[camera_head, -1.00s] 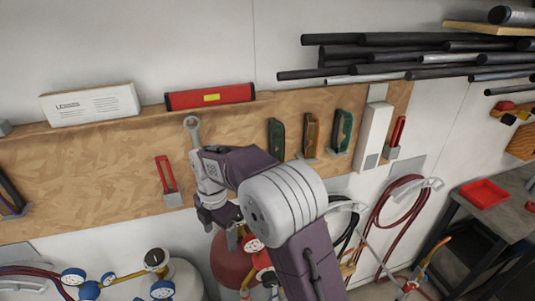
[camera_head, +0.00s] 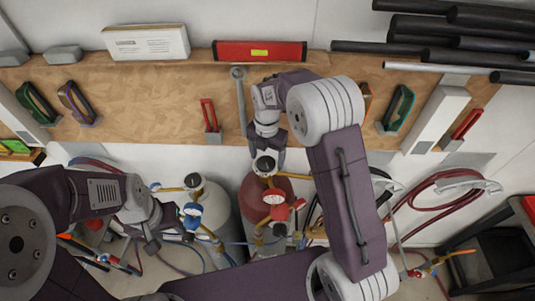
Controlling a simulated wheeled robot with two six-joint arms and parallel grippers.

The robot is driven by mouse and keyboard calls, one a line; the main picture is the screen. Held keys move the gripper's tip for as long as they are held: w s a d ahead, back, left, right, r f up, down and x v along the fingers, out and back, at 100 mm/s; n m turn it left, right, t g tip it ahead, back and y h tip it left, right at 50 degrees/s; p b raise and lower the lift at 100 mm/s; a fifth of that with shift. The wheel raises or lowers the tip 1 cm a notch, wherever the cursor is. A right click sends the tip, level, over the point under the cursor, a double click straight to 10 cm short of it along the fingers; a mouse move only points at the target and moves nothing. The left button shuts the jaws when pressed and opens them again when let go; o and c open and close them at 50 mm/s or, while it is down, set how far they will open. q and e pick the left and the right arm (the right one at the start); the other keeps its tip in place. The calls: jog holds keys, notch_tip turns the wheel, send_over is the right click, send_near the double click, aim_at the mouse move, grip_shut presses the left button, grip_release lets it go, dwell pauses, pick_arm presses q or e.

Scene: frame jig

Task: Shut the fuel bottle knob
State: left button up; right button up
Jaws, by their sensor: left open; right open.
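The red bottle (camera_head: 254,187) stands below the wooden board and carries a dark round knob (camera_head: 264,165) with a pale centre on its brass valve. I take it for the fuel bottle. My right gripper (camera_head: 267,152) is open and points down, just above this knob; whether it touches it I cannot tell. My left gripper (camera_head: 158,238) is open, low at the left, in front of the grey-white bottle.
Gauges (camera_head: 193,210) and a red regulator (camera_head: 280,212) sit close to the bottles, with hoses around them. A wrench (camera_head: 239,95) hangs on the board (camera_head: 150,90) behind my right wrist. A red hose coil (camera_head: 440,190) hangs at the right. A dark cart (camera_head: 490,250) stands at lower right.

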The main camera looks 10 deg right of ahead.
jog(key=shift+w+f, duration=0.1)
jog(key=shift+f, duration=0.25)
jog(key=shift+s+a, duration=0.3)
jog(key=shift+a, duration=0.1)
jog(key=shift+s+r, duration=0.1)
jog(key=c, duration=0.5)
pick_arm(q)
jog(key=shift+s+a+r, duration=0.15)
jog(key=shift+s+a, duration=0.15)
jog(key=shift+a, duration=0.1)
pick_arm(e)
jog(key=c, duration=0.9)
